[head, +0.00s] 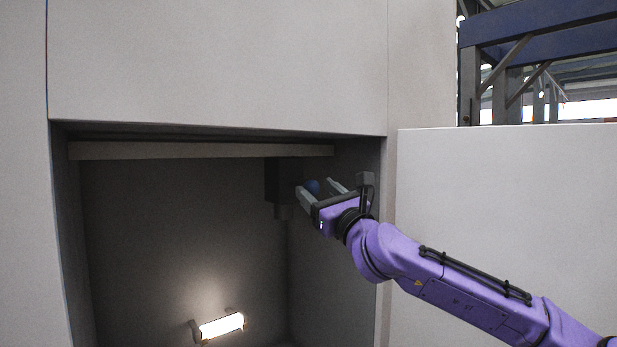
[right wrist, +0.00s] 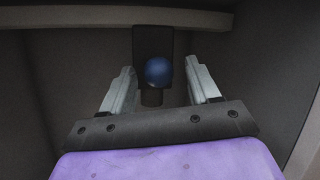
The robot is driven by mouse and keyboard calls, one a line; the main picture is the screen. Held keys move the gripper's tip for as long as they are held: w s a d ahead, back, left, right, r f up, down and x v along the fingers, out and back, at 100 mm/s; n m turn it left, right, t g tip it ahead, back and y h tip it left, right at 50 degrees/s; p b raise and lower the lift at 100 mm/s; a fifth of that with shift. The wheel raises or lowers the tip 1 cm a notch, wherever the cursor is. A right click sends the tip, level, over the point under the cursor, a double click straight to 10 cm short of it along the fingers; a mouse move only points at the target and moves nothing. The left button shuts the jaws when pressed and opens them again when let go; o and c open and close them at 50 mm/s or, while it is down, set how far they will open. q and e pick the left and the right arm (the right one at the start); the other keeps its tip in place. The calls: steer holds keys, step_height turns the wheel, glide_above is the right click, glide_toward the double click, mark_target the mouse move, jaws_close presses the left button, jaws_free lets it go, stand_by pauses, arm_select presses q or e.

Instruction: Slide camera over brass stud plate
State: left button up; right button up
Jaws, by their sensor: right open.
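A dark box-shaped body (head: 283,180) with a short cylinder (head: 283,212) under it hangs high at the back right of the recess; it looks like the camera. A blue ball (head: 312,187) is on its near side, and it also shows in the right wrist view (right wrist: 158,71) in front of the dark body (right wrist: 140,40). My right gripper (head: 314,184) is open, its two fingers on either side of the blue ball, with gaps visible in the right wrist view. I cannot make out a brass stud plate. My left gripper is not in view.
A pale rail (head: 200,151) runs across the top of the recess, just above the dark body. The recess's right wall (head: 360,280) is close to my right arm. A lit lamp (head: 221,325) sits low at the back. The recess's left and middle are empty.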

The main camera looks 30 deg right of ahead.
mark_target(294, 181)
steer(key=shift+x, duration=0.9)
steer(key=shift+w, duration=0.45)
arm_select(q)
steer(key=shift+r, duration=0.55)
arm_select(e)
steer(key=shift+a, duration=0.1)
